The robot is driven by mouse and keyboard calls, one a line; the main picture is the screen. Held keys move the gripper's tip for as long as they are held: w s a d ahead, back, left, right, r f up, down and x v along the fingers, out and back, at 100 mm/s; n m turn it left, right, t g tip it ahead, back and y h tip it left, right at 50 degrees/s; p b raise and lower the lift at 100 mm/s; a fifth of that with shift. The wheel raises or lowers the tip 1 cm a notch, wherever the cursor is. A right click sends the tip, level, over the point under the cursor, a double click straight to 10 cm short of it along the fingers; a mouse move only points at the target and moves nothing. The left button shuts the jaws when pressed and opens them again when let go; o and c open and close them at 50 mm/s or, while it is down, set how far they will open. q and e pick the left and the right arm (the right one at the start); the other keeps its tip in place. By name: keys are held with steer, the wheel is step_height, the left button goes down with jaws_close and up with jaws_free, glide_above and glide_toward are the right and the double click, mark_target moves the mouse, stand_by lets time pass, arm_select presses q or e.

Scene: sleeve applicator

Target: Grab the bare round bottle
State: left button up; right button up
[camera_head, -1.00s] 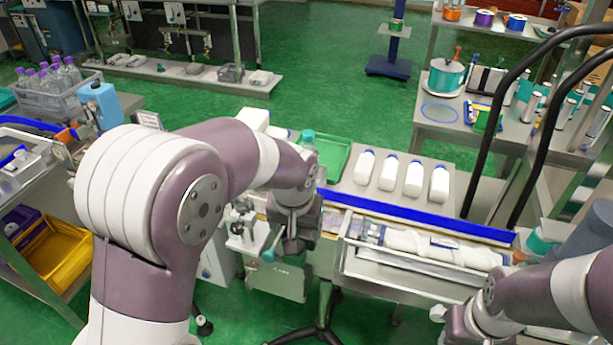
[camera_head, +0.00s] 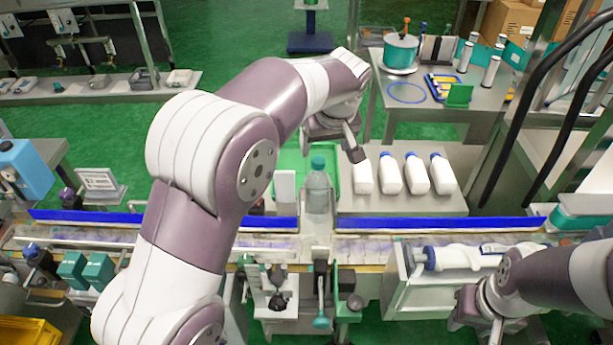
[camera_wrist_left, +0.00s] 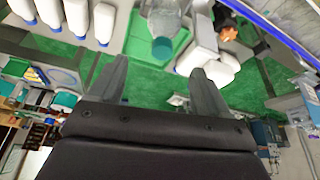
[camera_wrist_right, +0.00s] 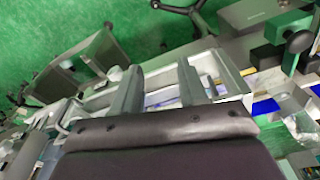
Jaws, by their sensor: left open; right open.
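The bare round bottle (camera_head: 318,192) is clear with a teal cap and stands upright at the conveyor, in front of the green tray. It also shows in the left wrist view (camera_wrist_left: 166,22), beyond and between my fingertips, with its cap towards me. My left gripper (camera_head: 352,150) is open and empty, above and behind the bottle, apart from it. Its two fingers show spread in the left wrist view (camera_wrist_left: 160,78). My right gripper (camera_head: 494,335) is low at the right, near the drawer; its fingers are open and empty in the right wrist view (camera_wrist_right: 160,80).
Blue rails (camera_head: 430,224) edge the conveyor.

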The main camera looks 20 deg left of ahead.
mark_target(321, 160)
arm_select(q)
steer(key=b+x, duration=0.1)
steer(key=x, duration=0.1)
steer(key=b+x, duration=0.1)
steer(key=x, duration=0.1)
steer(key=shift+a+b, duration=0.3)
steer(key=shift+b, duration=0.05)
steer(key=shift+w+d+f+p, duration=0.1)
steer(key=shift+w+f+p, duration=0.15)
steer(key=shift+f, duration=0.15)
steer(key=shift+w+f+p, duration=0.1)
steer(key=shift+f+p, duration=0.1)
steer(key=shift+f, duration=0.25)
steer(key=x, duration=0.3)
steer(key=p+x, duration=0.1)
steer(key=x, duration=0.2)
steer(key=shift+s+f, duration=0.15)
steer(key=shift+f, duration=0.15)
jaws_close()
